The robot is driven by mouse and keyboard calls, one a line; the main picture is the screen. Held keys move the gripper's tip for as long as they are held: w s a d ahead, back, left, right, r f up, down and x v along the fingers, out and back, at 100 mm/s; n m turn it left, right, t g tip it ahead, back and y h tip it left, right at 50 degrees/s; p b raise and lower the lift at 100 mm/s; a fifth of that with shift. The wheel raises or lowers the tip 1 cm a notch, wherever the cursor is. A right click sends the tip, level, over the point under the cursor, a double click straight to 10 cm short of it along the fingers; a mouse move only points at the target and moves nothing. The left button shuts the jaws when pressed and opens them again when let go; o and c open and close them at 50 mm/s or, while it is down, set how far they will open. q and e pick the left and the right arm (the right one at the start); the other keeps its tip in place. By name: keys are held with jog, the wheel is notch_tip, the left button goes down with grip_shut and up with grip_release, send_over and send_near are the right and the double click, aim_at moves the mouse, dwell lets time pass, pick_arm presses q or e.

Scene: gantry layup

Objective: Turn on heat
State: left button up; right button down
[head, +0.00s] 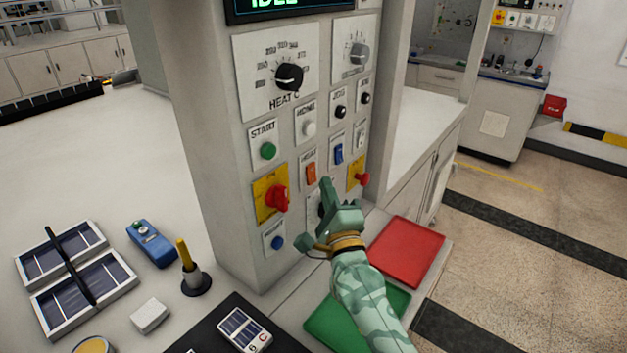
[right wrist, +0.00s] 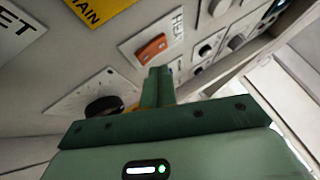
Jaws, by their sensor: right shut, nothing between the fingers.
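The control panel (head: 228,145) stands in the middle of the head view. Its orange rocker switch (head: 311,174), on a plate labelled HEAT, sits right of the red knob on its yellow plate. The orange rocker also shows in the right wrist view (right wrist: 151,47). My right gripper (head: 328,186) is shut and empty, its fingertips just below and right of the orange rocker. In the right wrist view the shut fingers (right wrist: 157,76) point just below the rocker; I cannot tell whether they touch the panel. A black HEAT °C dial (head: 289,77) is above. My left gripper is not in view.
Around the rocker are a green START button (head: 268,150), a red knob (head: 277,198), a blue rocker (head: 339,154) and a red button (head: 362,179). A red tray (head: 407,250) and a green tray (head: 345,322) lie below my right arm. A yellow-handled tool (head: 184,255) stands left.

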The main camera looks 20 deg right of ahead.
jog(key=shift+w, duration=0.15)
dwell(0.7)
jog(key=shift+w+a, duration=0.2)
jog(key=shift+w, duration=0.05)
jog(key=shift+w+a, duration=0.15)
jog(key=shift+w, duration=0.1)
dwell(0.7)
jog(key=shift+s, duration=0.1)
jog(key=shift+s+d+p, duration=0.35)
jog(key=shift+s+d, duration=0.05)
jog(key=shift+s, duration=0.2)
jog(key=s, duration=0.1)
jog(key=s+d+p, duration=0.1)
jog(key=s, duration=0.1)
jog(key=s+d, duration=0.1)
jog(key=shift+s+d+r+p, duration=0.15)
jog(key=shift+d+r+p, duration=0.1)
jog(key=shift+r+p, duration=0.1)
